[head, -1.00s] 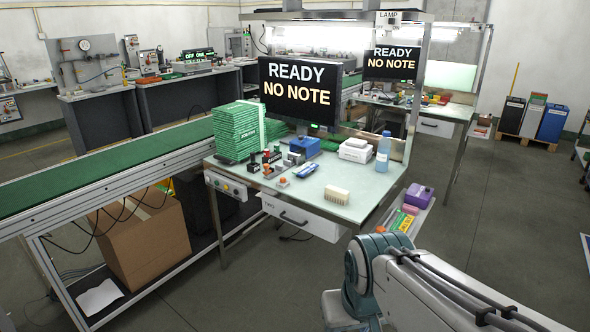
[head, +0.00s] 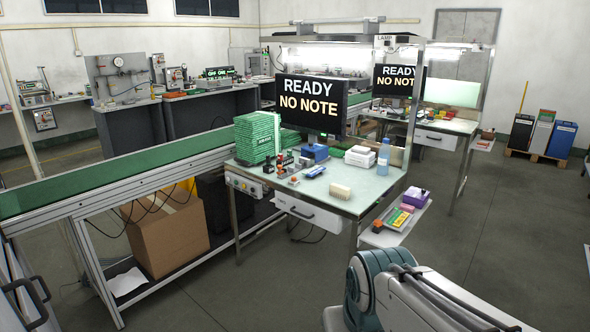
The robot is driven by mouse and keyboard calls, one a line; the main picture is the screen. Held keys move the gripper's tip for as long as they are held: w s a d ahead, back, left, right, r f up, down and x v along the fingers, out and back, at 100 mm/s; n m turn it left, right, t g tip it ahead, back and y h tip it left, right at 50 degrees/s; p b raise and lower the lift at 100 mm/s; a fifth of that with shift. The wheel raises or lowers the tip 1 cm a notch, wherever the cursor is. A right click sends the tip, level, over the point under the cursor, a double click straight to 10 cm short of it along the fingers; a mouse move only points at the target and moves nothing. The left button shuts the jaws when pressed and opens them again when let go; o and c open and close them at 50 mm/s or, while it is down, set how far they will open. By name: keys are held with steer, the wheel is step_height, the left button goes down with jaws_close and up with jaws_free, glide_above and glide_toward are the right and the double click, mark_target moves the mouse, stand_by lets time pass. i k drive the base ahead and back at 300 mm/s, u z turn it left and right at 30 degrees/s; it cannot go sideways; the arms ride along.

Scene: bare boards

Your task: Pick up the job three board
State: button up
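Green boards (head: 256,140) stand piled in a tall stack at the back left of the workbench, beside the green conveyor. A pale label shows on the stack, but it is too small to read for sure, so I cannot tell which board is the job three board. My arm is at the bottom right of the head view, in front of the bench and apart from it. My gripper is out of the picture.
A side tray (head: 396,222) juts out right. Floor in front is clear.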

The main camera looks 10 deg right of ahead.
mark_target(315, 170)
steer(key=u, duration=0.55)
steer(key=i, duration=1.5)
steer(key=u, duration=0.3)
steer(key=i, duration=1.35)
steer(key=z, duration=1.55)
steer(key=i, duration=1)
steer(key=z, duration=0.9)
